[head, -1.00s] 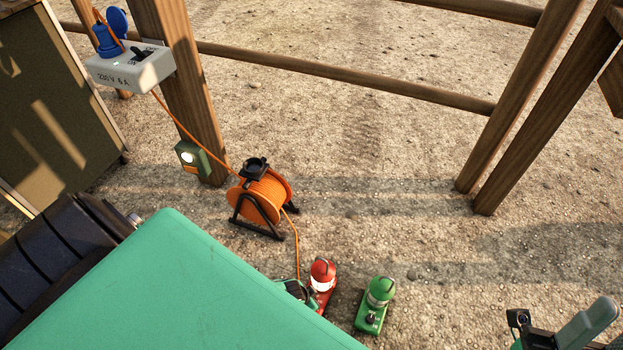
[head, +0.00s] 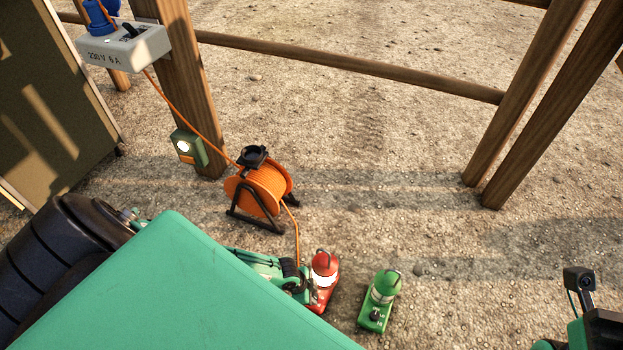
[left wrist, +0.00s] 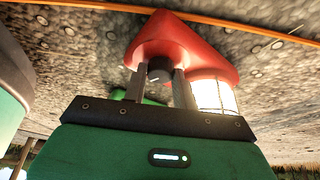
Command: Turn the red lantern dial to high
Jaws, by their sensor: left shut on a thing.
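The red lantern (head: 325,268) stands on the ground, its white lamp section glowing. In the left wrist view the red lantern (left wrist: 185,42) fills the top middle, with its dark dial (left wrist: 160,70) facing my gripper. My left gripper (left wrist: 158,84) has one finger on each side of the dial and is shut on it. In the head view my left gripper (head: 303,288) is at the lantern's left side, partly hidden by my green body. The dial's setting cannot be read. Part of my right arm shows at the lower right; its fingers are out of view.
A green lantern (head: 381,297) stands close on the right of the red one. An orange cable reel (head: 262,190) stands behind, its cord running to a grey power box (head: 125,45) on a wooden post. A small green lamp box (head: 188,149) is on the post. Gravel to the right is clear.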

